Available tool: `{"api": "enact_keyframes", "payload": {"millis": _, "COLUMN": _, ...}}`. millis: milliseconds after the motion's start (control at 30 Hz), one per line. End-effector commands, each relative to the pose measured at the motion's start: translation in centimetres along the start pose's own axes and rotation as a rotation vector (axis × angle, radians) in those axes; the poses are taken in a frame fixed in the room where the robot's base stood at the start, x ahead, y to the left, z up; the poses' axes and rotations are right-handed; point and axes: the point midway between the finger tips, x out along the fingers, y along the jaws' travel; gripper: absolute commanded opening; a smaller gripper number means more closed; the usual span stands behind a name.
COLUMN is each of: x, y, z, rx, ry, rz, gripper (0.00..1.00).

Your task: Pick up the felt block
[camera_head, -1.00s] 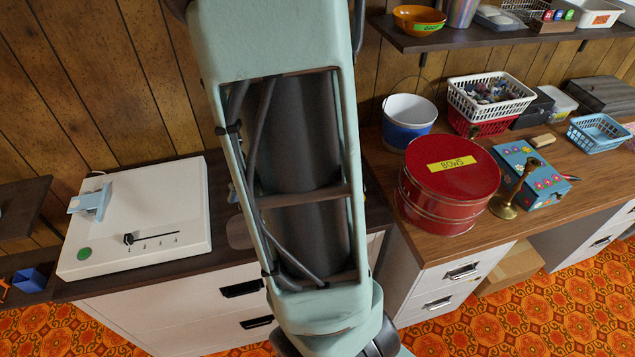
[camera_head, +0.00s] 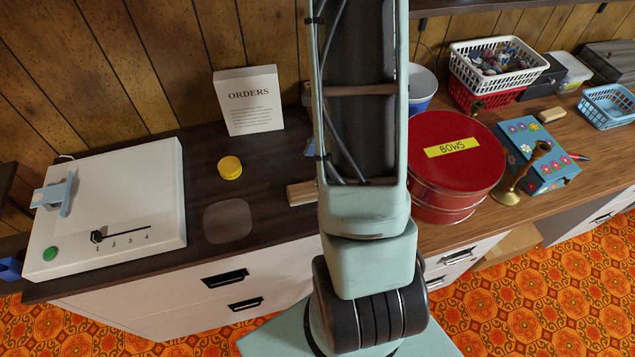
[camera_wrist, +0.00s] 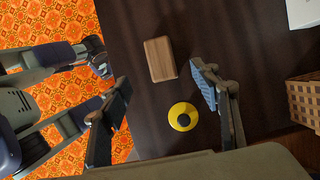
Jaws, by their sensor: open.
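A brown block with a wood-like grain, which I take to be the felt block (camera_wrist: 160,59), lies flat on the dark cabinet top (camera_wrist: 140,25). In the head view the felt block (camera_head: 302,193) shows just left of my arm, which partly hides it. My gripper (camera_wrist: 163,87) shows in the wrist view with its two fingers wide apart and nothing between them. It is above the cabinet top, and the block appears ahead of the gap between the fingers, apart from both.
A yellow ring with a dark centre (camera_wrist: 183,116) lies close to the block. A woven basket (camera_wrist: 304,100) stands at the right of the wrist view. A yellow disc (camera_head: 230,168), an ORDERS sign (camera_head: 249,101) and a white machine (camera_head: 110,215) share the cabinet. A red tin (camera_head: 425,165) stands right.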

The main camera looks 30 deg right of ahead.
Motion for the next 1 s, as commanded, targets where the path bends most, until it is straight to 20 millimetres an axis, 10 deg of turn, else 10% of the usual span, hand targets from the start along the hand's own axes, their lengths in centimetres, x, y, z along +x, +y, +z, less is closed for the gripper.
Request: {"api": "enact_keyframes", "payload": {"millis": 1000, "x": 11.0, "y": 0.3, "z": 0.2, "rx": 0.011, "ry": 0.001, "rz": 0.001, "gripper": 0.56}}
